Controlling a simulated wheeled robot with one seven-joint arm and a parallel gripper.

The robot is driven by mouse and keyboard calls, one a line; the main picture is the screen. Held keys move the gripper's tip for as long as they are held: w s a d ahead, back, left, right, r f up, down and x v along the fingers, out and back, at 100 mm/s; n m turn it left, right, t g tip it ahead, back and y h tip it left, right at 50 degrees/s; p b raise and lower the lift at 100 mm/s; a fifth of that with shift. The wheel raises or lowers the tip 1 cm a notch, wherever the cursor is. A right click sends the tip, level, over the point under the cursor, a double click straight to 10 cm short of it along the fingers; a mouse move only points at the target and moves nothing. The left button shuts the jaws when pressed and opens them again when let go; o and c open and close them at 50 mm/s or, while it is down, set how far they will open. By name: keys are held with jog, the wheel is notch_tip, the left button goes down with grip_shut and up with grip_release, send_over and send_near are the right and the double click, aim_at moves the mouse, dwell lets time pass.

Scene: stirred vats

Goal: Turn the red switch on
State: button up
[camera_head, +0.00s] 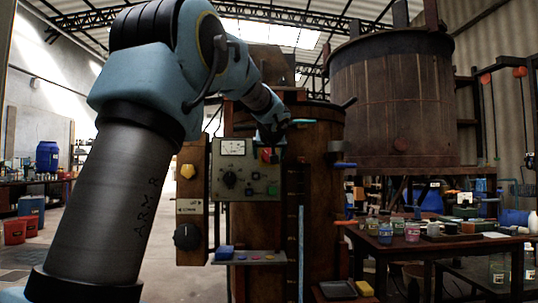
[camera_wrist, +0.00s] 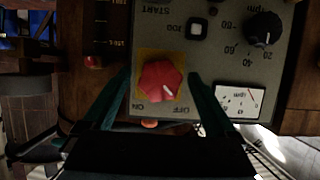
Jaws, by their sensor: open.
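The red switch (camera_wrist: 162,81) is a faceted red knob on a yellow square plate (camera_wrist: 148,57) of a grey control panel (camera_wrist: 222,68). In the wrist view the panel looks upside down, with ON and OFF lettered on the side near my gripper. The knob's white mark points towards OFF. My gripper (camera_wrist: 161,76) is open, with one teal finger on each side of the knob. I cannot tell whether the fingers touch it. In the head view the red switch (camera_head: 266,155) is at the panel's top right, partly hidden by my gripper (camera_head: 272,138).
The panel also has a black dial (camera_head: 229,180) and a meter (camera_head: 232,147). A yellow knob (camera_head: 187,171) and a black knob (camera_head: 187,237) are on the wooden post at left. A shelf (camera_head: 250,258) juts out below. A table with jars (camera_head: 440,238) is at right.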

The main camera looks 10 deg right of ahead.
jog(key=c, duration=1.4)
jog(key=shift+f+b, duration=0.1)
jog(key=shift+b, duration=0.3)
jog(key=shift+d+f+m+t+y+b, duration=0.1)
jog(key=shift+m+t+y+b, duration=0.75)
jog(key=shift+m+b, duration=1.3)
jog(key=shift+d+m+t+y+b, duration=0.1)
jog(key=shift+m+t+y+b, duration=0.4)
jog(key=shift+m+y+b, duration=1.2)
jog(key=shift+f+m+t+y+b, duration=0.1)
jog(key=shift+m+t+y+b, duration=0.55)
jog(key=shift+m+b, duration=1.9)
jog(key=shift+r+m, duration=0.1)
jog(key=shift+m, duration=0.3)
jog(key=o, duration=1.4)
